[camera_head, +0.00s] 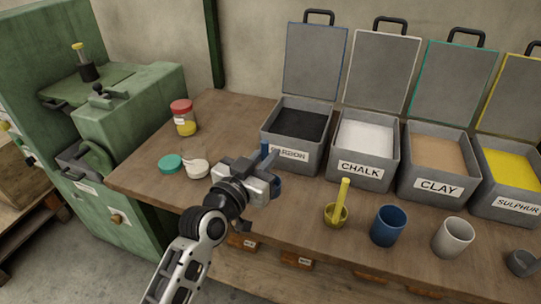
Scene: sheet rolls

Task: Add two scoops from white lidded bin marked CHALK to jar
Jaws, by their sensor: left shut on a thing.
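The CHALK bin (362,171) is a grey box with white powder (367,136) inside. Its white-edged lid (384,72) stands open behind it. A small open jar (197,169) with whitish contents stands at the left of the table, with a green lid (169,164) lying beside it. My left gripper (268,168) is between this jar and the CHALK bin, in front of the CARBON bin. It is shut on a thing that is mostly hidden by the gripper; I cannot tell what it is. My right gripper is not in view.
CARBON (292,154), CLAY (437,188) and SULPHUR (512,207) bins also stand open. In front are a yellow scoop (343,193) with an upright handle, a blue cup (388,226), a whitish cup (453,238) and a grey one (522,263). A red-lidded jar (182,107) stands back left.

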